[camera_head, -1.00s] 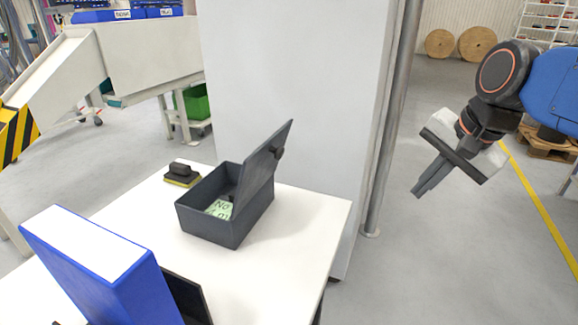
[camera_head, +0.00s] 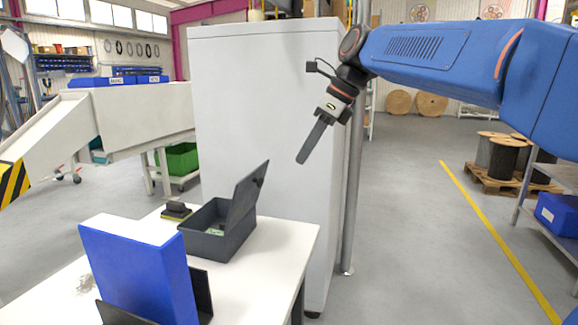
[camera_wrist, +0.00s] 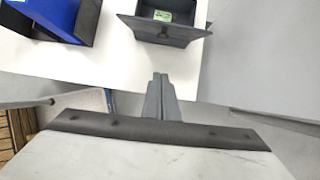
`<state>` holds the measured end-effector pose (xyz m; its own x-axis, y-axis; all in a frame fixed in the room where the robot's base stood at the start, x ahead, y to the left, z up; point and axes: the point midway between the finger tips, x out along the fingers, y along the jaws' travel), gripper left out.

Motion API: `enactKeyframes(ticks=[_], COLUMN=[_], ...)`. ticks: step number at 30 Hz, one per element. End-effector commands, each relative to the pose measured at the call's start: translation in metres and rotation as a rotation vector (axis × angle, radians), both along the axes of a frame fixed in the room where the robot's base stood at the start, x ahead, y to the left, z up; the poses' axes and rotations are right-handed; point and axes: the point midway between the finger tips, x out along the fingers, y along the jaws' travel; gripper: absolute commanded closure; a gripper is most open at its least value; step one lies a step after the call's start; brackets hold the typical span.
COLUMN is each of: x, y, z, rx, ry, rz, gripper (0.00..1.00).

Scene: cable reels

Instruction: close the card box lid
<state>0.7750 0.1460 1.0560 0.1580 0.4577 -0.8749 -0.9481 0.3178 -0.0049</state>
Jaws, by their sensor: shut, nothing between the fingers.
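The dark grey card box (camera_head: 206,243) stands on the white table with its lid (camera_head: 247,193) raised, tilted a little back from upright on the right side. In the wrist view the box (camera_wrist: 150,32) is at the top, with a green card inside and the lid (camera_wrist: 172,23) seen nearly edge-on. My gripper (camera_head: 301,160) is shut and empty. It hangs in the air to the right of the lid and higher, apart from it. Its fingers (camera_wrist: 160,82) point toward the box in the wrist view.
A blue binder (camera_head: 142,275) in a dark holder stands at the table's front. A black and yellow stamp-like item (camera_head: 176,211) lies behind the box. A tall light grey cabinet (camera_head: 265,110) and a metal pole (camera_head: 352,210) stand close behind the table (camera_head: 285,245).

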Motion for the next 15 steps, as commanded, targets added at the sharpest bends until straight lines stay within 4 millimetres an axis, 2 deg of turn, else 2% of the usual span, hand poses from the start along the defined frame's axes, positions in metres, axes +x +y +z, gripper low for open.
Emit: enactKeyframes(ticks=[15], x=[0.012], y=[0.038], z=[-0.074], rx=[-0.002], ry=[0.001], rz=[0.003], gripper=[1.0])
